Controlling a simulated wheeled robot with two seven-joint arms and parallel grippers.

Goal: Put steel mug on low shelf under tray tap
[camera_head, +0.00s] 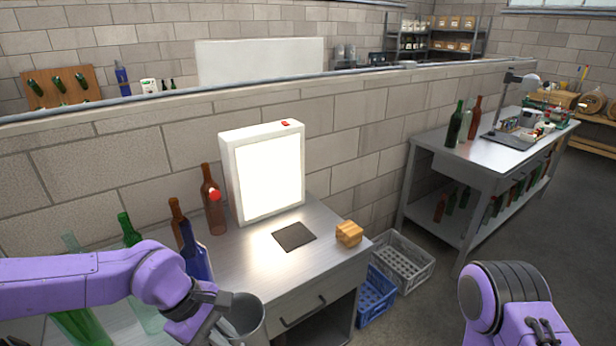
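The steel mug (247,316), a grey open-topped cylinder, is at the bottom of the view, cut off by the frame edge. It looks upright and overlaps the front edge of the near steel table. My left gripper (212,322) is at the mug's left side and appears shut on its wall or handle; the fingertips are partly hidden. My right arm shows at the bottom right, but its fingers are not in view. I cannot make out a tray tap. A low shelf (448,222) with bottles runs under the far right bench; I cannot tell whether it is the task's shelf.
The near table (325,262) carries a lit white panel (268,178), a dark pad (294,236), a wooden block (349,233) and several bottles close to my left arm. Grey (404,258) and blue (374,298) crates stand on the floor beside it. The floor at right is open.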

